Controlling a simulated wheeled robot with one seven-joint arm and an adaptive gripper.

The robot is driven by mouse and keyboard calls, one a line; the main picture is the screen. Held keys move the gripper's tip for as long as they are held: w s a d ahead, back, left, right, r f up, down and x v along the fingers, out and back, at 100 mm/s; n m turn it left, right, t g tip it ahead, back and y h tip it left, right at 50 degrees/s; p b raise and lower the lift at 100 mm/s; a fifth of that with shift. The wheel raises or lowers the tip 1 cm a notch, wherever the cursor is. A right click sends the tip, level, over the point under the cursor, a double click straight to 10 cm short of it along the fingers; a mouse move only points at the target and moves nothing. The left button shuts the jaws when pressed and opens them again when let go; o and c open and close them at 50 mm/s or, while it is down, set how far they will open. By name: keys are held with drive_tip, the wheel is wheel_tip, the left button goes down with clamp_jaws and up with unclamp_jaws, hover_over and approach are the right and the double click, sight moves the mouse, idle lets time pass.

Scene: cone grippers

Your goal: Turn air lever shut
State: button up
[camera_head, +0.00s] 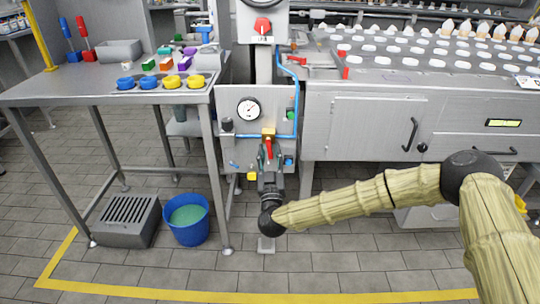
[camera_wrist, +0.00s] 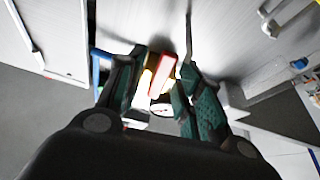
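The red air lever (camera_head: 269,148) hangs down from a yellow valve body (camera_head: 268,132) on the grey panel below the round gauge. My gripper (camera_head: 268,158) is right in front of it, pointing up at the panel. In the wrist view the red lever (camera_wrist: 164,74) lies between my two green-padded fingers, with yellow beside it. The fingers (camera_wrist: 162,84) stand apart, and I see a gap between the lever and the right finger. Contact on the left side is unclear. The lower end of the lever is partly hidden by the fingers in the head view.
The gauge (camera_head: 249,109) and blue pipe (camera_head: 297,95) are close by on the panel (camera_head: 229,95). A steel table (camera_head: 60,93) stands left, a blue bucket (camera_head: 187,232) below it. A machine cabinet (camera_head: 365,128) is right. A red knob (camera_head: 262,26) sits higher up.

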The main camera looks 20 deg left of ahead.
clamp_jaws()
drive_tip(key=shift+a+r+m, duration=0.15)
drive_tip(key=shift+a+m, duration=0.05)
drive_tip(key=shift+m, duration=0.3)
drive_tip(key=shift+a+m+h+p, duration=0.1)
drive_tip(key=shift+m+h+p, duration=0.35)
drive_tip(key=shift+m, duration=0.35)
drive_tip(key=shift+t, duration=0.3)
unclamp_jaws()
